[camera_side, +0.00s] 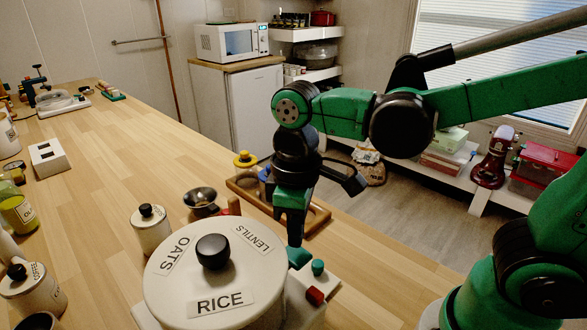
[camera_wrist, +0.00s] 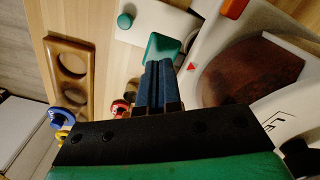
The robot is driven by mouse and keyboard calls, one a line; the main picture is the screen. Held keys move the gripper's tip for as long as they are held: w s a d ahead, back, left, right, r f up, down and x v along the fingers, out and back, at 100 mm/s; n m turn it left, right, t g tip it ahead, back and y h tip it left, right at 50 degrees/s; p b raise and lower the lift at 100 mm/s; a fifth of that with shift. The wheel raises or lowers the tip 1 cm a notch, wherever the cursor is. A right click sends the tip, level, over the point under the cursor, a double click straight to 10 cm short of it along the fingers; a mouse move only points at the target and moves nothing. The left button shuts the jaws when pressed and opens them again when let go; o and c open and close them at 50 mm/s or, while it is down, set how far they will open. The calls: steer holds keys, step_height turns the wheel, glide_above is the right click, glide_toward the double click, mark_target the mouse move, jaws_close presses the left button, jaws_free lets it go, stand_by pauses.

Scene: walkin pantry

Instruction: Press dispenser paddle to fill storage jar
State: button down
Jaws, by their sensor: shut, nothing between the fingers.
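The dispenser (camera_side: 190,275) is a cream round drum. Its lid has a black knob and the labels OATS, LENTILS and RICE. A teal paddle (camera_wrist: 163,48) sticks out at its side; a little of the paddle (camera_side: 298,257) shows in the side view, beside the drum. My gripper (camera_side: 296,240) points down at it, fingers closed and empty. In the wrist view the fingertips (camera_wrist: 160,66) meet the paddle's edge; I cannot tell whether they touch. A reddish-brown rounded surface (camera_wrist: 235,75) shows at the dispenser. I cannot pick out the storage jar under it.
A teal button (camera_side: 318,267) and a red button (camera_side: 314,296) sit on the dispenser's base. A wooden tray with round holes (camera_wrist: 50,60) lies close by. The counter's middle is clear.

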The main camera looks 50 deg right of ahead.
steer(key=shift+f, duration=0.1)
stand_by(0.5)
steer(key=shift+f, duration=0.8)
steer(key=shift+f, duration=0.55)
steer(key=shift+r, duration=2.2)
steer(key=w+d+m+t, duration=0.1)
steer(key=d+m+t, duration=0.5)
steer(key=d+t, duration=0.1)
steer(key=shift+w+d+f, duration=0.2)
steer(key=shift+w+d, duration=0.15)
steer(key=shift+d, duration=0.1)
stand_by(0.7)
